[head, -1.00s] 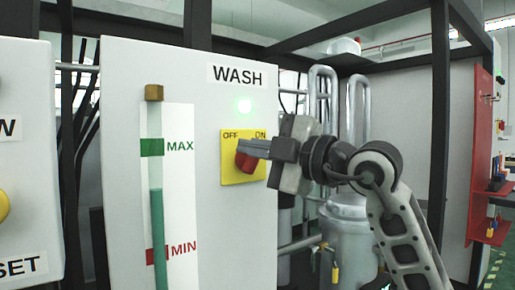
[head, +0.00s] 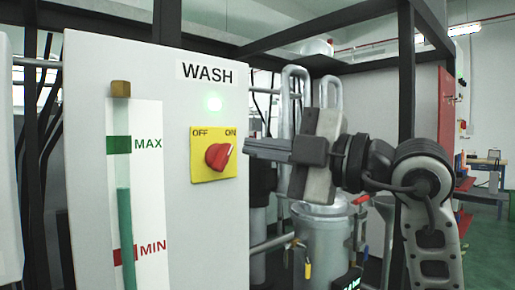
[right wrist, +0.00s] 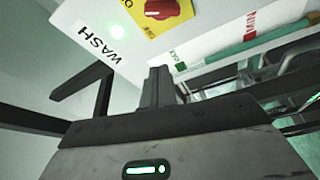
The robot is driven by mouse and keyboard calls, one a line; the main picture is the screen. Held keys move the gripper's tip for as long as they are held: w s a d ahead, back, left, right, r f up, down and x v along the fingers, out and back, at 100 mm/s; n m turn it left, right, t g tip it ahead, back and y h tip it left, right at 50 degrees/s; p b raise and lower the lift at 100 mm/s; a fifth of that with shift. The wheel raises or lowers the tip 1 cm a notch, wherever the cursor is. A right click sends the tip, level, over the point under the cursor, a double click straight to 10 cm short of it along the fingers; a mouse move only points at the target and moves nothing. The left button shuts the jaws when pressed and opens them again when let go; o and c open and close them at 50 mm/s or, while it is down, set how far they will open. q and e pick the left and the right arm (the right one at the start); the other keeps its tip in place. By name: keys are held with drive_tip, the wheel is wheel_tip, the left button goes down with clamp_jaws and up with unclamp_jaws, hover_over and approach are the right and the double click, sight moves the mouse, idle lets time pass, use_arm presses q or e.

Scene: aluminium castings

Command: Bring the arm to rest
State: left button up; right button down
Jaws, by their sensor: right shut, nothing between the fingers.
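My right gripper (head: 248,149) is shut and empty, to the right of the red knob (head: 216,157) and clear of it in the head view. The knob sits on a yellow OFF/ON plate (head: 206,174), and its white mark points toward ON. A green lamp (head: 214,102) glows under the WASH label (head: 207,73) on the pale panel (head: 215,240). In the right wrist view the shut fingers (right wrist: 157,76) show with nothing between them. The knob (right wrist: 157,9) and lit lamp (right wrist: 118,32) are beyond them. My left gripper is out of view.
A level gauge (head: 122,215) with MAX and MIN marks is on the left of the panel. A metal tank (head: 325,235) with pipes and valves stands behind my right arm. Dark frame posts (head: 405,90) rise close behind it. Open floor shows at far right.

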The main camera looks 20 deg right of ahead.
drive_tip(key=s+a+f+n+g+y+p, duration=0.25)
drive_tip(key=a+f+g+y, duration=0.25)
drive_tip(key=a+f+y, duration=0.35)
drive_tip(key=w+d+f+m+t+h, duration=0.1)
drive_tip(key=d+f+m+t+h, duration=0.3)
drive_tip(key=f+m, duration=0.3)
drive_tip(key=w+d+f+m+t+h, duration=0.1)
drive_tip(key=f+m+t+h, duration=0.2)
drive_tip(key=f+m+h, duration=0.3)
drive_tip(key=d+f+m+t+h, duration=0.3)
drive_tip(key=f+m+t+h, duration=0.1)
drive_tip(key=f+m, duration=0.35)
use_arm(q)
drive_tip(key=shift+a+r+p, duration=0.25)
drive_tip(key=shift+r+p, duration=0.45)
use_arm(e)
drive_tip(key=s+a+f+m+g+h, duration=0.1)
drive_tip(key=s+f+g, duration=0.4)
drive_tip(key=f, duration=0.7)
drive_tip(key=s+a+f+m+g+h, duration=0.1)
drive_tip(key=s+f+g+h, duration=0.1)
drive_tip(key=s+f+g, duration=0.3)
drive_tip(key=s+f, duration=0.3)
drive_tip(key=f, duration=0.3)
drive_tip(key=shift+s+a+f, duration=0.25)
drive_tip(key=shift+s+f, duration=0.1)
